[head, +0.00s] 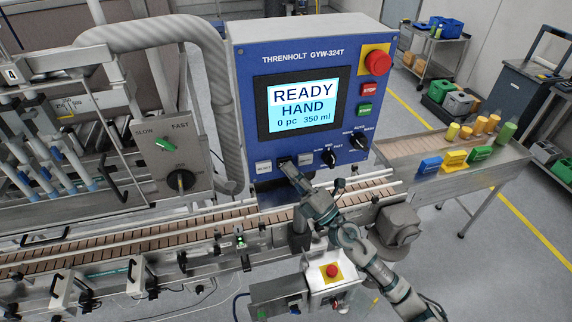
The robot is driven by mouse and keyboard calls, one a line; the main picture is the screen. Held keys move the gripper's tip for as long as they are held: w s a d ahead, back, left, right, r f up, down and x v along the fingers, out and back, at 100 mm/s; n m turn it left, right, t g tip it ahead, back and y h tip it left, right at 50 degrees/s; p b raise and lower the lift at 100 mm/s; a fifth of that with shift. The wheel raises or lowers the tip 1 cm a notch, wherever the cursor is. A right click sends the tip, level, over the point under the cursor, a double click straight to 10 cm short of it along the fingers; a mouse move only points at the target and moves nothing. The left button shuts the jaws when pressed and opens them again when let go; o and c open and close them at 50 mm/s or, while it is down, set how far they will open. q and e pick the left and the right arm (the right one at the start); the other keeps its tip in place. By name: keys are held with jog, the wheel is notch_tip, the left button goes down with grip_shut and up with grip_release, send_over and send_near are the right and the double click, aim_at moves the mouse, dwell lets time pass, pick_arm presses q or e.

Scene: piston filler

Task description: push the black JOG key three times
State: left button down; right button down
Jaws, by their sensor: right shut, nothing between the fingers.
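The blue control panel (245,140) stands upright behind the conveyor. Its screen (302,105) reads READY, HAND, 0 pc, 350 ml. A row of small keys runs along the panel's lower edge, with a pale key (264,166) at the left and a grey one (305,159) to the right. My right gripper (287,167) is shut and empty, its tips at the dark spot between these two keys. The black JOG key appears to be there, mostly hidden by the fingers; I cannot tell whether they touch it. My left gripper is not in view.
Black rotary knobs (328,158) sit just right of my gripper. A red emergency button (377,61), a red STOP key (370,90) and a green key (364,110) are higher up. The conveyor (180,233) runs below the panel.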

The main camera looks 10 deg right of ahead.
jog(key=shift+f, duration=0.15)
dwell(0.7)
jog(key=shift+a+f, duration=0.1)
jog(key=shift+s+a+f, duration=0.1)
jog(key=shift+s, duration=0.35)
jog(key=shift+s+p, duration=0.65)
jog(key=shift+s, duration=1.85)
